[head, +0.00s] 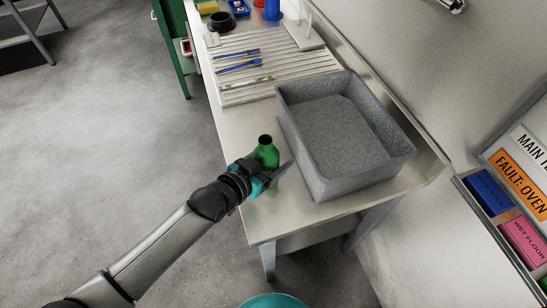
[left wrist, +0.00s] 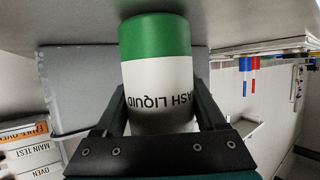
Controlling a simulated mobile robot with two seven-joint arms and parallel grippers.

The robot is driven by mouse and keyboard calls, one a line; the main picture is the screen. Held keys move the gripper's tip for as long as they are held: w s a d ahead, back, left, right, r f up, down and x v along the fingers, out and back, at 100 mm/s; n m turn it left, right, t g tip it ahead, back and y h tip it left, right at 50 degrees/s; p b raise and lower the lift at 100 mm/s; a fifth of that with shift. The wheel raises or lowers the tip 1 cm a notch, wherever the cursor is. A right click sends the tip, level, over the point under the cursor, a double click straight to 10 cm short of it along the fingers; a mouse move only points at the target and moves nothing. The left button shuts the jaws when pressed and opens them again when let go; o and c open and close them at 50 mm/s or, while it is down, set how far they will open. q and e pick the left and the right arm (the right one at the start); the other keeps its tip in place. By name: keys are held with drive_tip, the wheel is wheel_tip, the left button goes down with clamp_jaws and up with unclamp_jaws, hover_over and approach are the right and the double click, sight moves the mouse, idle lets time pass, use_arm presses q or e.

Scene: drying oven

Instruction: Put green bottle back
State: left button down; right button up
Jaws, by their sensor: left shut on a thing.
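The green bottle (head: 265,152) stands near the front left edge of the metal bench, its dark open neck facing up. My left gripper (head: 268,174) is shut on the bottle, with its fingers on either side of it. In the left wrist view the bottle (left wrist: 155,70) fills the space between the fingers of my left gripper (left wrist: 158,122). It has a white label with upside-down lettering ending in "ASH LIQUID" and a green band. Whether its base touches the bench is hard to tell. My right gripper is in neither view.
A grey speckled basin (head: 297,137) stands on the bench (head: 237,130), right beside the bottle. A ribbed drainer (head: 290,72) with blue-handled tools (head: 240,66) lies behind. Signs and boxes (head: 490,192) sit on a rack at right. Open floor lies to the left.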

use_arm(q)
drive_tip(key=shift+f, duration=0.1)
unclamp_jaws()
drive_tip(key=shift+s+a+r, duration=0.2)
drive_tip(key=shift+r, duration=0.1)
drive_tip(key=p+v, duration=0.3)
drive_tip(key=v, duration=0.8)
drive_tip(key=shift+a, duration=0.15)
drive_tip(key=shift+s, duration=0.1)
